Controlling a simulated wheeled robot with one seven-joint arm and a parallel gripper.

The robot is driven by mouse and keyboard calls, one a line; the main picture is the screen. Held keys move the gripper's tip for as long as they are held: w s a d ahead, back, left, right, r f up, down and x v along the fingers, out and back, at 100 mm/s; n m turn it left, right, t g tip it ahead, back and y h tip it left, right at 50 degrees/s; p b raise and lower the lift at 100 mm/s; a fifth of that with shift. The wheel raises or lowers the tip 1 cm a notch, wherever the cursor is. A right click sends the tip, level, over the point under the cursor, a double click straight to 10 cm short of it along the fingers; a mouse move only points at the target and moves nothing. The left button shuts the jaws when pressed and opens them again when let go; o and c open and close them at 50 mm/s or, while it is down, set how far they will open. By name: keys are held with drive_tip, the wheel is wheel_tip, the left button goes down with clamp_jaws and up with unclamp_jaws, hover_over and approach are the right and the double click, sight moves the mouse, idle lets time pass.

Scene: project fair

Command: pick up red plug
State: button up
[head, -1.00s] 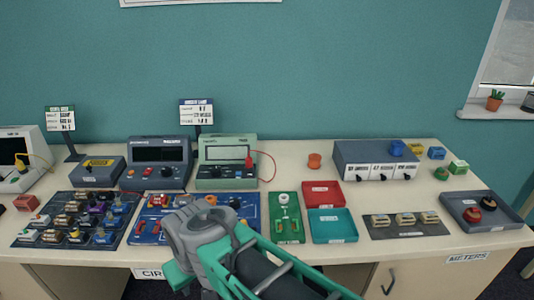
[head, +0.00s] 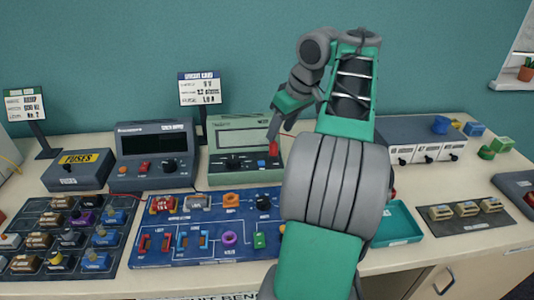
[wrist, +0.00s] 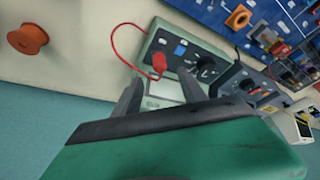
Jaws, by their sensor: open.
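The red plug (wrist: 159,62) sits on the front of the pale green meter (wrist: 178,50), with a red cable looping from it in the wrist view. In the head view the red plug (head: 273,149) shows just below my gripper's tip, at the right side of the green meter (head: 235,135). My gripper (wrist: 157,82) is open and empty. In the wrist view its two fingers reach toward the meter, and the plug appears beyond the tips, between their lines. A gap seems to remain, but the exact distance is unclear. In the head view my gripper (head: 277,125) hides part of the meter.
A grey power supply (head: 157,155) stands left of the meter. A blue circuit board (head: 190,255) lies in front. An orange spool (wrist: 27,39) stands on bare bench beside the meter. My arm hides the bench centre; a teal tray (head: 397,225) shows at right.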

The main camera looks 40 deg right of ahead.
sight(275, 143)
drive_tip(key=b+x, duration=0.3)
drive_tip(key=x, duration=0.3)
drive_tip(key=shift+f+b, duration=0.15)
drive_tip(key=shift+b, duration=0.2)
drive_tip(key=shift+c, duration=0.4)
clamp_jaws()
